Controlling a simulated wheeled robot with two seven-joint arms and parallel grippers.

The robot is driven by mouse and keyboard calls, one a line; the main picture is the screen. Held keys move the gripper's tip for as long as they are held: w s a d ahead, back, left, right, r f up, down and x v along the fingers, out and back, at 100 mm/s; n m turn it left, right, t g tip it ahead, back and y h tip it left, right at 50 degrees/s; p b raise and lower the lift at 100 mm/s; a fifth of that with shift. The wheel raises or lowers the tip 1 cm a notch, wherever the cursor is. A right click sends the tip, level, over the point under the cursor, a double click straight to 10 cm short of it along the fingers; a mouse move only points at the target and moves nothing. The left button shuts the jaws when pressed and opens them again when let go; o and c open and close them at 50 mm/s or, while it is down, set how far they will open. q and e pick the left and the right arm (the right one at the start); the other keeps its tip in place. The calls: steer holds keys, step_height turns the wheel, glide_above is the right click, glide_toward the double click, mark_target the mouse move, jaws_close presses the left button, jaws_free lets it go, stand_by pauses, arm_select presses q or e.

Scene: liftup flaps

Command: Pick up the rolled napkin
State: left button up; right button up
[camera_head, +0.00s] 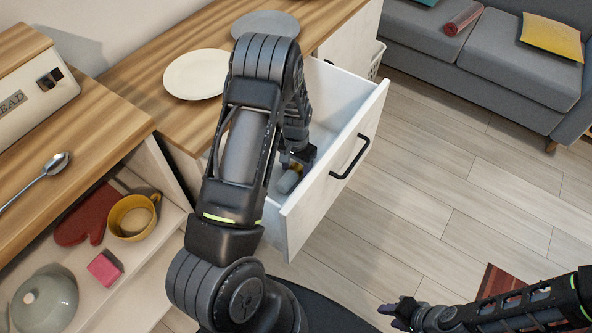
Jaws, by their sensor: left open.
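A small grey roll (288,182), which looks like the rolled napkin, lies in the open white drawer (362,112) near its front. My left arm reaches over the counter and down into the drawer. My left gripper (293,166) is open, right at the upper end of the roll. Whether its fingers touch the roll or are around it is hard to tell, and my arm hides part of the drawer. My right gripper (388,310) is low at the right, over the floor, away from the drawer; its finger opening is unclear.
The counter holds a cream plate (196,75), a grey plate (265,24), a spoon (38,180) and a bread box (30,100).

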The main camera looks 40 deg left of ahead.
mark_target(296, 167)
arm_select(q)
steer(key=shift+c, duration=0.6)
jaws_close()
step_height(296, 167, up, 10)
steer(key=shift+p, duration=0.4)
stand_by(0.6)
